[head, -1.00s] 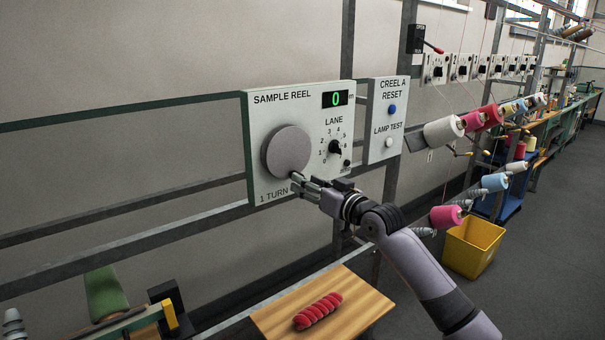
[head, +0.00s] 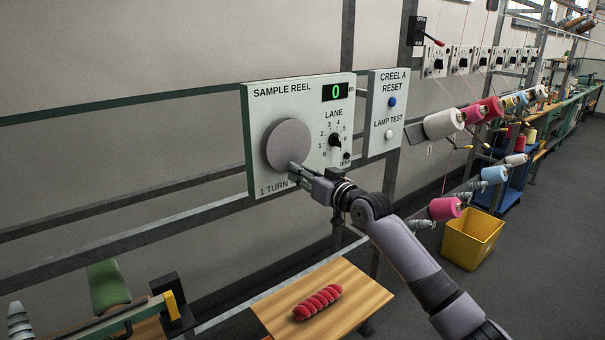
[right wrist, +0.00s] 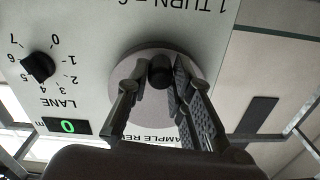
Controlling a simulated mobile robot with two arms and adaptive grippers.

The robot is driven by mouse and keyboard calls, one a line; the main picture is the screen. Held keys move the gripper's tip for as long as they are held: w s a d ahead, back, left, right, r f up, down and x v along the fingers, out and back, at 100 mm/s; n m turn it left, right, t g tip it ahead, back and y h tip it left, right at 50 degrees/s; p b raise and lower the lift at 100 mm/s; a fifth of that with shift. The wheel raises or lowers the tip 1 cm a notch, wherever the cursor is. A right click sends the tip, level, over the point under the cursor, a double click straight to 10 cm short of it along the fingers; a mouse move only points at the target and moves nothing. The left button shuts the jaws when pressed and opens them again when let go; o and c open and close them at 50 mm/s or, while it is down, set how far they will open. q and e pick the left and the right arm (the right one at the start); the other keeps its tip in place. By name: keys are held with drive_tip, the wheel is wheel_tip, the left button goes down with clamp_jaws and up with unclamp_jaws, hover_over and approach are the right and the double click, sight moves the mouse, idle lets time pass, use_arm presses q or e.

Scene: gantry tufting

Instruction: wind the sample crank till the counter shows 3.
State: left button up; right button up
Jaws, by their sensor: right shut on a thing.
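The sample reel panel (head: 262,110) is white and stands upright on the frame. Its round grey crank disc (head: 288,143) is at the panel's left side. The green counter (head: 335,92) reads 0. My right gripper (head: 293,172) is at the lower right edge of the disc. In the right wrist view its fingers (right wrist: 158,88) are shut on the dark crank knob (right wrist: 160,70) that stands out from the disc (right wrist: 190,62). The counter (right wrist: 67,126) also shows 0 there, upside down. The left gripper is not in view.
A lane dial (head: 335,141) and a small zero button (head: 346,156) sit right of the disc. The creel reset panel (head: 378,140) stands beside it. A wooden table (head: 362,297) with a red yarn hank (head: 317,302) is below. Yarn cones and a yellow bin (head: 471,240) are at right.

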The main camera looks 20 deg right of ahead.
clamp_jaws()
idle(0.5)
